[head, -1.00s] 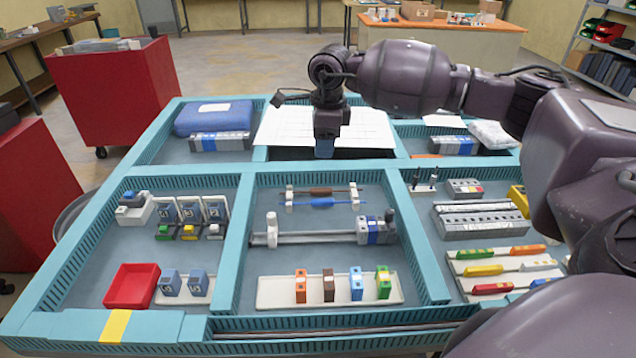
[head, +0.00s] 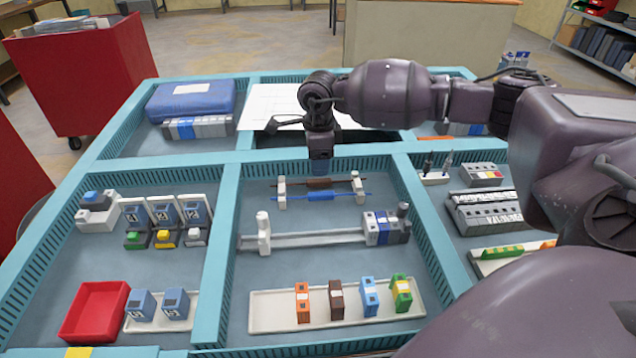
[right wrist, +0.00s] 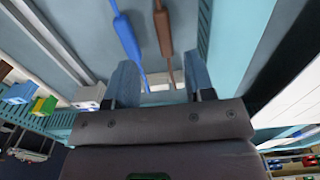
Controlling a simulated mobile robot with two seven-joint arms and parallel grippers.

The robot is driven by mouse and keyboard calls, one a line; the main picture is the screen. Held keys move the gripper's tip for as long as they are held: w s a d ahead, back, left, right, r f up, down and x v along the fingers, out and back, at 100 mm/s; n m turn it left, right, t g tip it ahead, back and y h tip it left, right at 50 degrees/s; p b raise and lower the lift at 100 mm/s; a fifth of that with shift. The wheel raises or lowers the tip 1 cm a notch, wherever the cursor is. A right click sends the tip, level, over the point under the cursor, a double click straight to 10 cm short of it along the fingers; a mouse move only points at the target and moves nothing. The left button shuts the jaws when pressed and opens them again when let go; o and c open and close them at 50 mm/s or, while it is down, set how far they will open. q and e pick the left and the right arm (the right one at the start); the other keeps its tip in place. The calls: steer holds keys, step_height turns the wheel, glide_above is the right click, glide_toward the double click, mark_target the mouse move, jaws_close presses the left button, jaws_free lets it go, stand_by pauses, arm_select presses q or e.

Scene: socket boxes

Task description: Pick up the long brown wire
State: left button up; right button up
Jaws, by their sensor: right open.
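The long brown wire (head: 318,183) lies across two white holders (head: 281,192) in the middle compartment, parallel to and behind a blue wire (head: 322,197). My right gripper (head: 321,165) points down just behind and above the brown wire, empty. In the right wrist view, its two blue-grey fingers (right wrist: 160,78) are open. The brown wire (right wrist: 163,32) runs lengthwise in line with the gap between them, and the blue wire (right wrist: 127,36) lines up near the left finger. I cannot tell the exact height above the wire. My left gripper is not in view.
A grey rail (head: 315,239) with a white end stop and blue-grey blocks lies in front of the wires. A white tray (head: 262,314) holds several coloured blocks. Teal dividers (head: 219,240) bound the compartment. A blue case (head: 190,102) sits at the back left.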

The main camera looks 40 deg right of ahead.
mark_target(317, 180)
steer(key=shift+w+f+b, duration=0.15)
steer(key=shift+f+b, duration=0.1)
steer(key=shift+f, duration=1.25)
steer(key=shift+w+f+b, duration=0.15)
steer(key=shift+f+b, duration=0.05)
steer(key=shift+f, duration=1.25)
steer(key=shift+c, duration=0.3)
jaws_close()
